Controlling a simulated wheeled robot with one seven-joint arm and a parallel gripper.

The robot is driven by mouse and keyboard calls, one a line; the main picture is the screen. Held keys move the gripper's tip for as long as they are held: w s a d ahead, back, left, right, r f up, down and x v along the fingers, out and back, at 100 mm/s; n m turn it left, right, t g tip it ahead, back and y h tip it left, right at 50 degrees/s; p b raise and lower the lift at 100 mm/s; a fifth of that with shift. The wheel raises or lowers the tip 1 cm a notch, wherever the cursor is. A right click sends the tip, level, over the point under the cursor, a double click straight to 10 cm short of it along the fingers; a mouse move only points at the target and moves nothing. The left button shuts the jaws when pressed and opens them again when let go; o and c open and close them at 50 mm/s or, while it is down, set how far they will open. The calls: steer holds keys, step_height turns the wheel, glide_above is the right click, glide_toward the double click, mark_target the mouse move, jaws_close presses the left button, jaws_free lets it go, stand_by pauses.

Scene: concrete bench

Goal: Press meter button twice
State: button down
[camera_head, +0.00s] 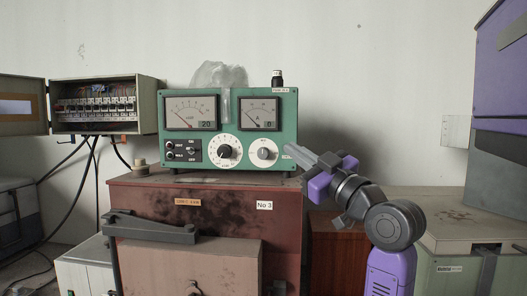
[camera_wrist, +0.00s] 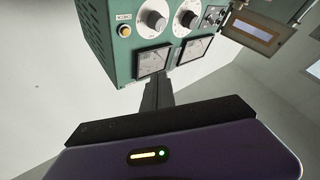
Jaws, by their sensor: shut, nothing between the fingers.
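The green meter box (camera_head: 228,154) stands on a rust-brown cabinet and has two dial gauges above two round knobs. It also shows turned over in the wrist view (camera_wrist: 100,60). There a small yellowish round button (camera_wrist: 124,31) sits beside a white label at the panel's corner. In the head view my gripper covers the panel's lower right, and I cannot make out the button there. My gripper (camera_head: 290,149) is shut and empty, its tips in front of that lower right edge. In the wrist view the shut fingers (camera_wrist: 158,90) point at the meter, apart from the button.
An open breaker box (camera_head: 105,107) hangs at left with loose cables. A purple cabinet (camera_head: 502,60) stands at right. The wall space right of the meter is clear.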

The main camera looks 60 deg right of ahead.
steer(key=shift+w+a+f+n+y, duration=0.25)
steer(key=shift+w+f+n+y, duration=0.25)
steer(key=shift+f, duration=0.25)
steer(key=shift+d, duration=0.15)
steer(key=shift+w+d+b, duration=0.25)
steer(key=shift+w+d, duration=0.3)
steer(key=shift+d, duration=0.8)
steer(key=shift+w+d+b, duration=0.25)
steer(key=shift+w+d, duration=0.3)
steer(key=shift+d, duration=0.75)
steer(key=shift+w+d+b, duration=0.25)
steer(key=shift+w+d, duration=0.3)
steer(key=shift+d, duration=0.8)
steer(key=shift+d, duration=0.1)
steer(key=shift+w+d, duration=0.15)
steer(key=shift+d, duration=0.15)
steer(key=shift+w+d+b, duration=0.15)
steer(key=shift+d+b, duration=0.2)
steer(key=shift+d, duration=0.05)
steer(key=shift+a, duration=0.15)
steer(key=shift+s+a, duration=0.3)
steer(key=shift+a, duration=0.35)
steer(key=shift+a, duration=0.1)
